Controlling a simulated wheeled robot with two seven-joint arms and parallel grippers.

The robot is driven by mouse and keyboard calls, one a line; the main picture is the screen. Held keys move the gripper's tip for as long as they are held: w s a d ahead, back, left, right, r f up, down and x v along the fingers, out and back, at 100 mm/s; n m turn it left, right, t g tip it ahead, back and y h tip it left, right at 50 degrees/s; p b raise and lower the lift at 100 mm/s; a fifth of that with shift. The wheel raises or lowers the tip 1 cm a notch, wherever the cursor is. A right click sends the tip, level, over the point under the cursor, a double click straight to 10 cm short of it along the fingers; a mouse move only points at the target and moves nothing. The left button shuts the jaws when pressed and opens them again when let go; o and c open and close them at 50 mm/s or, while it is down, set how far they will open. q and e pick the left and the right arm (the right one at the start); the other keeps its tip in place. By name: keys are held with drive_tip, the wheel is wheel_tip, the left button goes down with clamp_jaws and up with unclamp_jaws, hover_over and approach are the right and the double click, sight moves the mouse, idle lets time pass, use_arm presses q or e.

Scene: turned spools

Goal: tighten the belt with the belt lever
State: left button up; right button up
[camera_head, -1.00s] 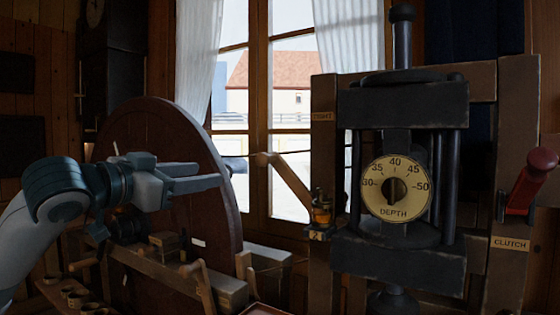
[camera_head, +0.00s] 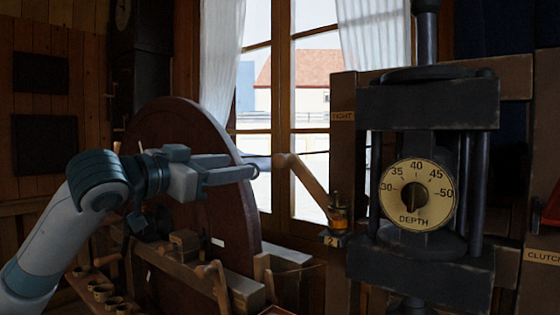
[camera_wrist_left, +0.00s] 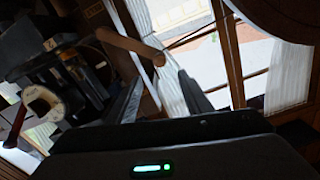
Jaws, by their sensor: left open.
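The belt lever (camera_head: 306,183) is a pale wooden arm on the left post of the press. It slants up and left from a brass-coloured pivot (camera_head: 338,217) to a rounded tip. A TIGHT label (camera_head: 343,116) is on the post above it. My left gripper (camera_head: 256,172) is open and empty, its fingertips just left of and slightly below the lever's tip in the head view. In the left wrist view, the lever (camera_wrist_left: 128,44) reaches in from the upper left, its tip appearing just beyond the open fingers (camera_wrist_left: 162,88). My right gripper is out of view.
A large dark wooden wheel (camera_head: 190,150) stands behind my left arm. The press has a DEPTH dial (camera_head: 417,194), and a red clutch handle (camera_head: 552,207) is at the right edge. Small cups (camera_head: 104,291) sit on a lower-left shelf. A window is behind the lever.

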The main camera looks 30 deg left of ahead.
sight(277, 162)
use_arm(q)
drive_tip(key=w+p, duration=0.1)
drive_tip(key=w, duration=0.4)
drive_tip(key=w+d+p, duration=0.1)
drive_tip(key=w+p, duration=0.1)
drive_tip(key=w, duration=0.3)
drive_tip(key=w+p, duration=0.1)
drive_tip(key=w, duration=0.5)
drive_tip(key=shift+d, duration=0.15)
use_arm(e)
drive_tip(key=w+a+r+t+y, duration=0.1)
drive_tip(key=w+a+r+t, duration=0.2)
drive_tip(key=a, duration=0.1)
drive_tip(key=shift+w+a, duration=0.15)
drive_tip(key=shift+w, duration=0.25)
use_arm(q)
clamp_jaws()
